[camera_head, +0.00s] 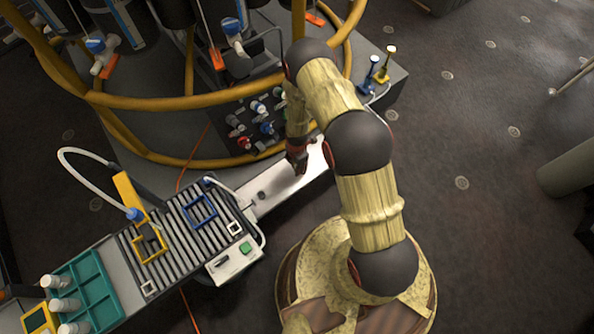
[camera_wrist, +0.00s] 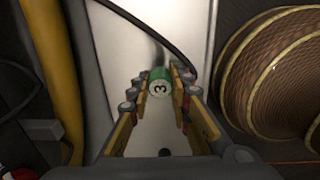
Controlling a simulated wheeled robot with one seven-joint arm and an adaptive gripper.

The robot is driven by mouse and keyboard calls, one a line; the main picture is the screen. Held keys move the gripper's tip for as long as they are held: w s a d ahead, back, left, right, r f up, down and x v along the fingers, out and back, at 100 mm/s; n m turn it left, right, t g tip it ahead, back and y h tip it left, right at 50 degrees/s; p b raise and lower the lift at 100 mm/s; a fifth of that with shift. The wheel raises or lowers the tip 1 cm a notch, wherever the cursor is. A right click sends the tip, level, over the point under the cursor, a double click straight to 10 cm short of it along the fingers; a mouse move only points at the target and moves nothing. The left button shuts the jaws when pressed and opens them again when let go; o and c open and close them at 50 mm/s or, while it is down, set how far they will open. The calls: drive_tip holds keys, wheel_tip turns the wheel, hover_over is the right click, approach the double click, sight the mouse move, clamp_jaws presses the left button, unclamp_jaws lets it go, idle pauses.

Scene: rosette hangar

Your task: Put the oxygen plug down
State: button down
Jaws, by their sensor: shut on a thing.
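In the head view my gripper (camera_head: 299,166) points down over the pale, bare plate (camera_head: 285,182) at the right end of the bench. The plug cannot be made out there. Whether it touches the plate is unclear.
A panel of several coloured knobs or connectors (camera_head: 250,128) stands just behind. Left of the plate lie a slatted rack (camera_head: 185,232), a white box with a green button (camera_head: 234,262) and a teal tray (camera_head: 92,290).

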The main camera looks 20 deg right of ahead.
wheel_tip(320, 180, down, 2)
drive_tip(key=shift+f+b, duration=0.1)
drive_tip(key=shift+b, duration=0.25)
drive_tip(key=c, duration=2.1)
unclamp_jaws()
drive_tip(key=o, duration=0.5)
drive_tip(key=shift+c, duration=0.2)
drive_tip(key=shift+s, duration=0.1)
